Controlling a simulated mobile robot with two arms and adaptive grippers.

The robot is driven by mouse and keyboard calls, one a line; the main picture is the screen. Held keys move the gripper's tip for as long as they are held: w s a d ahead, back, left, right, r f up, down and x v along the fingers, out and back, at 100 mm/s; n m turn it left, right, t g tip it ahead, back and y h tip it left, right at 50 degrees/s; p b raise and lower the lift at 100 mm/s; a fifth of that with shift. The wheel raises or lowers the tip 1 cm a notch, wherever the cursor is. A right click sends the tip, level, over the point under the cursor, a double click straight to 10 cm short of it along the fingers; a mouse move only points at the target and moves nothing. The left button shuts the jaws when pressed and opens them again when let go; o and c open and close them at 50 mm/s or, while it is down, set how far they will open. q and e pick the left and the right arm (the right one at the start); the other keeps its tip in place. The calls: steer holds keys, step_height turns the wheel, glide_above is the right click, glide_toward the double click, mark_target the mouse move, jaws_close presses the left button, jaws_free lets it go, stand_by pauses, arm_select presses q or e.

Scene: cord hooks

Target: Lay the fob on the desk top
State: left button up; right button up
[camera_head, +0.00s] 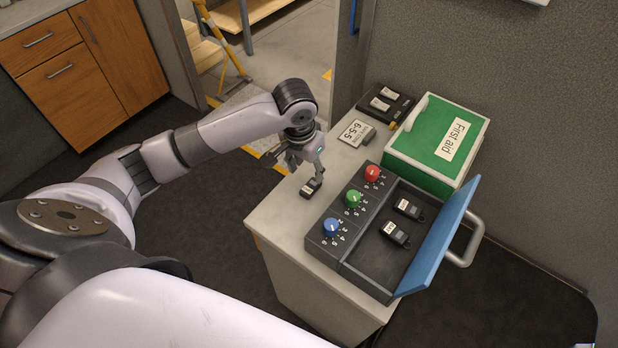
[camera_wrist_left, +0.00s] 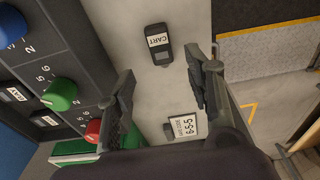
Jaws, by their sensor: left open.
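A small dark fob with a white "CART" label (camera_head: 311,187) lies on the pale desk top (camera_head: 277,216), near its left edge. The same fob (camera_wrist_left: 159,44) shows in the left wrist view, flat on the surface. My left gripper (camera_head: 304,171) is open just beside the fob in the head view. In the left wrist view the two fingers of my gripper (camera_wrist_left: 163,78) stand apart with nothing between them, and the fob lies beyond their tips. My right gripper is not in view.
An open key box (camera_head: 345,262) with red, green and blue dials holds two fobs; its blue lid (camera_head: 440,238) stands raised. A green first aid box (camera_head: 437,130), a "6-5-5" card (camera_head: 356,133) and a dark tray (camera_head: 386,103) lie behind. The desk's front-left is clear.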

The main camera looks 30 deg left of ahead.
arm_select(q)
steer(key=r, duration=0.4)
steer(key=shift+s, duration=0.3)
steer(key=shift+f, duration=0.1)
